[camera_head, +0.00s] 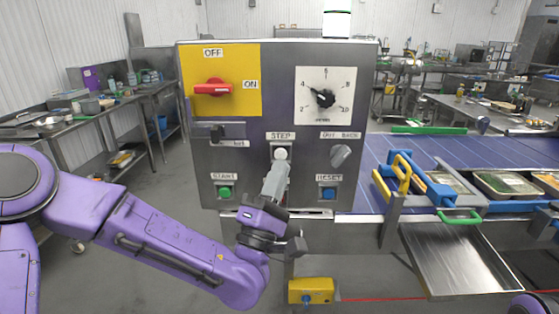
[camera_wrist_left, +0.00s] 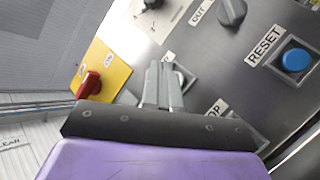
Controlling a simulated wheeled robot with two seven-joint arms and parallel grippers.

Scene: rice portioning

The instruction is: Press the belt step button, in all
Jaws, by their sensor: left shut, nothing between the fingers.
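The STEP button (camera_head: 280,153) is a white round button under its STEP label, in the middle of the grey control panel (camera_head: 300,199). My left gripper (camera_head: 279,168) is shut and empty, with its fingertips just below and in front of the button in the head view. Whether the tips touch the button cannot be told. My right gripper is not in view.
The panel also has a red switch (camera_head: 212,89), a dial (camera_head: 324,97), a grey knob (camera_head: 340,155), a green START button (camera_head: 224,192) and a blue RESET button (camera_head: 327,193). A blue belt (camera_head: 375,155) with food trays (camera_head: 505,185) runs to the right.

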